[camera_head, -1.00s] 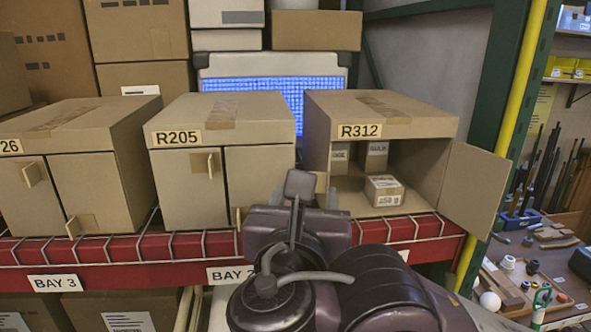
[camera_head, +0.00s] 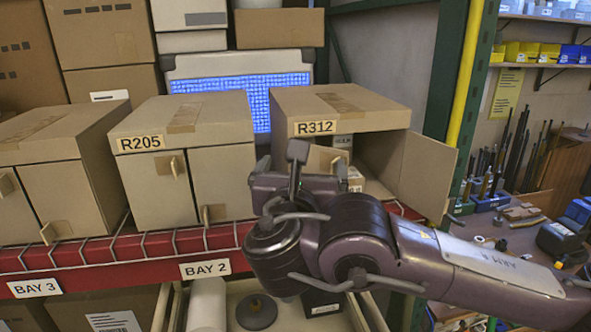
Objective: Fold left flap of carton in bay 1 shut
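The open carton (camera_head: 385,118), labelled R312, stands at the right end of the shelf. The right flap (camera_head: 427,176) stands swung out to the right. My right gripper (camera_head: 297,158) is in front of the carton's left front edge, close to the left flap. My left gripper is out of view.
Carton R205 (camera_head: 183,117) stands closed to the left, its pull tab sticking out near my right arm. Small boxes (camera_head: 341,141) are inside the open carton. A red shelf beam (camera_head: 100,248) with wire mesh runs below. A tool bench is at right.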

